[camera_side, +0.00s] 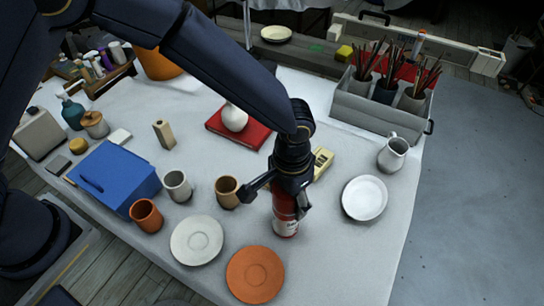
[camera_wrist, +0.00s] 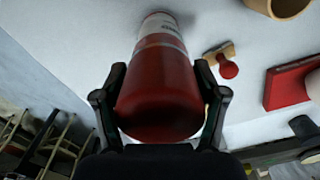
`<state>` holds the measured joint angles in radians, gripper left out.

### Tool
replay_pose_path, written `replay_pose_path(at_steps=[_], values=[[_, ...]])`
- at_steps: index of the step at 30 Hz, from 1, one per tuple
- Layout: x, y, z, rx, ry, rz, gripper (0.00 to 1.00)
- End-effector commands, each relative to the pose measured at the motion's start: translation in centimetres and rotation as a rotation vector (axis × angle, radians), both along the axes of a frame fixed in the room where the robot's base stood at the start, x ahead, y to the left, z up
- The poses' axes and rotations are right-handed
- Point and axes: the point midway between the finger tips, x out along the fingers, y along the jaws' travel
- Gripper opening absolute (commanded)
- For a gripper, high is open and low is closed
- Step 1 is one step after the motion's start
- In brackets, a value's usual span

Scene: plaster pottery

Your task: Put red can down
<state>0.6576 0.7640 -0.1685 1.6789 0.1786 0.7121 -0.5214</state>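The red can (camera_side: 285,226) is upright at the middle of the table, with a white label band near its lower end. My gripper (camera_side: 275,200) is over it, pointing down, and hides its upper part. In the wrist view the can (camera_wrist: 160,85) lies between the two fingers of my gripper (camera_wrist: 160,72). The fingers are spread, with a narrow gap beside the can near their tips. In the side view one finger stands out to the left, clear of the can. The can's lower end looks at or very near the tabletop; exact contact is unclear.
Close by are an orange saucer (camera_side: 255,274), a pale saucer (camera_side: 197,240), a brown cup (camera_side: 227,192) and a white plate (camera_side: 364,198). A white jug (camera_side: 393,154) stands at the right. A stamp (camera_wrist: 227,67) lies behind the can. The table is clear to the front right.

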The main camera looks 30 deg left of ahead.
Motion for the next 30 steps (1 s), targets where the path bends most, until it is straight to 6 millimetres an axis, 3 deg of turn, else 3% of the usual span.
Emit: replay_pose_path(at_steps=[5, 17, 30], values=[[0.0, 0.0, 0.0, 0.000, 0.001, 0.000, 0.91], [0.0, 0.0, 0.8, -0.001, -0.001, 0.000, 0.91], [0.0, 0.0, 9.9, -0.003, -0.003, 0.001, 0.91]])
